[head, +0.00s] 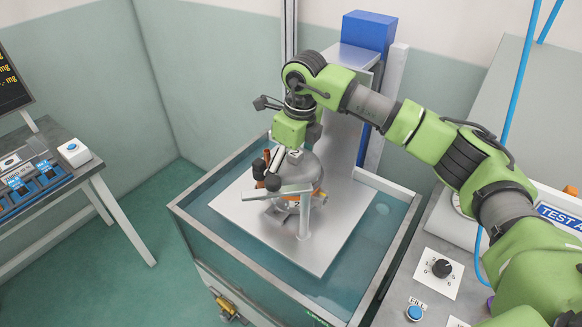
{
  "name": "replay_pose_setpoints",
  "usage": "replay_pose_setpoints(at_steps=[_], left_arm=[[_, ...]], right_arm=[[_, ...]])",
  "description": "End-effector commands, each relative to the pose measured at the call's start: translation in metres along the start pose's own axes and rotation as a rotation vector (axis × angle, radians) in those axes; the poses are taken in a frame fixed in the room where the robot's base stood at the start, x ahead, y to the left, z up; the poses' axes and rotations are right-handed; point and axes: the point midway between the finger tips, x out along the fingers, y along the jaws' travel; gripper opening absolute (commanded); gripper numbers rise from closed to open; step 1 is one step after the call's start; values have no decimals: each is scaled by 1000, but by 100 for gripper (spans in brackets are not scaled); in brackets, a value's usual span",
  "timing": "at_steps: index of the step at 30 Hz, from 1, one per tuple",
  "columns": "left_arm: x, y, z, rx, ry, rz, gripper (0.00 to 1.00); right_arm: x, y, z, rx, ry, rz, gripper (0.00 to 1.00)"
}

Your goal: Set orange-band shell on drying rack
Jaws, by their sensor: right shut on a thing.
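The orange-band shell (306,170) is a grey domed canister with an orange stripe low on its side. It is at the metal fixture (304,215) on a lift plate over a water tank. My right gripper (270,172) reaches down from above at the shell's left side and is shut on it. The gripper and the fixture's bar and post hide part of the shell. I cannot tell whether its base touches the fixture. No drying rack can be made out. My left gripper is out of view.
The water tank (250,268) has raised metal rims around the lift plate (245,212). A tall column with a blue block (368,32) stands behind. A control panel with a knob (442,268) is at right.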

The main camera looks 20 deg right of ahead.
Motion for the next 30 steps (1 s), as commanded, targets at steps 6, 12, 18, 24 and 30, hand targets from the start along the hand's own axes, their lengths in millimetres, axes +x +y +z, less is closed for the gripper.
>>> replay_pose_setpoints(at_steps=[6, 12, 18, 24, 30], left_arm=[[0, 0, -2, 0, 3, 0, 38], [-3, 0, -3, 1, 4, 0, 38], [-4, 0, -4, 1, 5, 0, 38], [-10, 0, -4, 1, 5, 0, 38], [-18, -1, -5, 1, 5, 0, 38]], right_arm=[[-1, 0, 1, 0, -2, 0, 56], [-6, 0, 1, 0, -2, 0, 56], [-9, 0, 2, 0, -3, 0, 56], [-19, 0, 3, 0, -3, -1, 56], [-34, 0, 5, 0, -2, -1, 56]])
